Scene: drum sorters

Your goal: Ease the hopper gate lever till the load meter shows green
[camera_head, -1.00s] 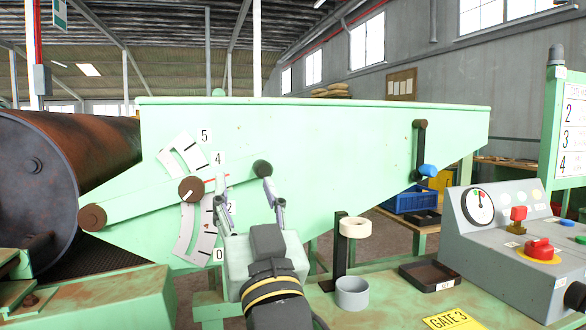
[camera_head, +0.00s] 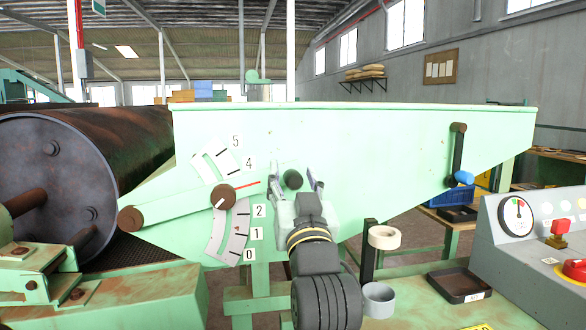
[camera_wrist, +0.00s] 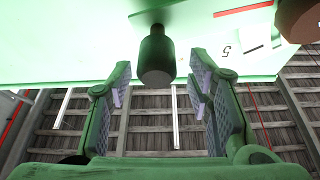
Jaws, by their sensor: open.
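The gate lever is a pale green bar with a brown pivot (camera_head: 223,196), a red pointer and a dark round knob (camera_head: 292,180) at its right end. The pointer lies between the 4 and the 2 on the white scale plate (camera_head: 237,232). My gripper (camera_head: 298,181) is open, its fingers spread around the knob. In the wrist view, the dark green knob (camera_wrist: 156,58) sits between and ahead of the open fingers (camera_wrist: 160,85), with gaps at both sides. The load meter (camera_head: 516,217) is a white dial on the grey console; its needle is too small to read surely.
A second lever, black with a blue handle (camera_head: 464,178), hangs on the hopper's right. A post with a cream ring (camera_head: 384,237) and a grey cup (camera_head: 379,299) stands right of my arm, near a black tray (camera_head: 460,285). A rusty drum (camera_head: 60,190) is at left.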

